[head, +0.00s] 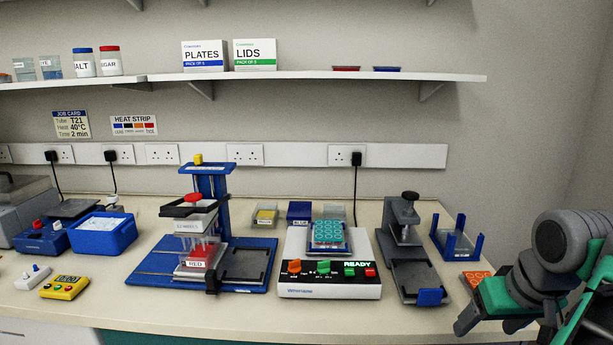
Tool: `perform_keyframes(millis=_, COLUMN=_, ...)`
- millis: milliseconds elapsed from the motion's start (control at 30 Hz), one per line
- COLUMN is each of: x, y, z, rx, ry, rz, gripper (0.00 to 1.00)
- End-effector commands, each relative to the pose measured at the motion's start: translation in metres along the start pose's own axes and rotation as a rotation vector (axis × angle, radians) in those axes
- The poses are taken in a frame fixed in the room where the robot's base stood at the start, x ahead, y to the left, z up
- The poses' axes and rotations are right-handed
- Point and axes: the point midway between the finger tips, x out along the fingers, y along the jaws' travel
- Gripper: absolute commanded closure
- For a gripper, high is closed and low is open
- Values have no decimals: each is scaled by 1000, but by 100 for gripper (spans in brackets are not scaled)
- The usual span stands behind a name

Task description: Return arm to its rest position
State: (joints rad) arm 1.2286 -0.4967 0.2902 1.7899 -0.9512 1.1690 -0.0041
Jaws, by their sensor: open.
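My arm (565,242) is at the right edge of the head view, folded at the bench's right end. My gripper (490,323) is low at the right, in front of the bench's front edge in the picture. Its grey fingers are apart and nothing shows between them. An orange piece with holes (478,279) lies on the bench just behind it. The far part of my arm is cut off by the frame.
A grey press (402,215) and a blue-ended stand (457,243) are the nearest devices. A white unit reading READY (330,290) carries a teal well plate (328,232). A blue pipetting stand (211,180) stands left of it. A shelf (300,76) runs above.

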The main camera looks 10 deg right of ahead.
Motion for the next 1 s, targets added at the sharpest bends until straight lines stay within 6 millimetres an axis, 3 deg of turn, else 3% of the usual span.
perform_keyframes(millis=167, x=5, y=-21, z=-11, rx=-7, ry=1, rz=-25, gripper=27)
perform_keyframes(millis=367, x=15, y=-59, z=-23, rx=-29, ry=-3, rz=-62, gripper=27)
perform_keyframes(millis=633, x=32, y=-145, z=-28, rx=-89, ry=-35, rz=-121, gripper=27)
perform_keyframes(millis=833, x=44, y=-229, z=9, rx=-191, ry=-91, rz=-131, gripper=27)
perform_keyframes(millis=1000, x=52, y=-257, z=43, rx=-261, ry=-112, rz=-97, gripper=27)
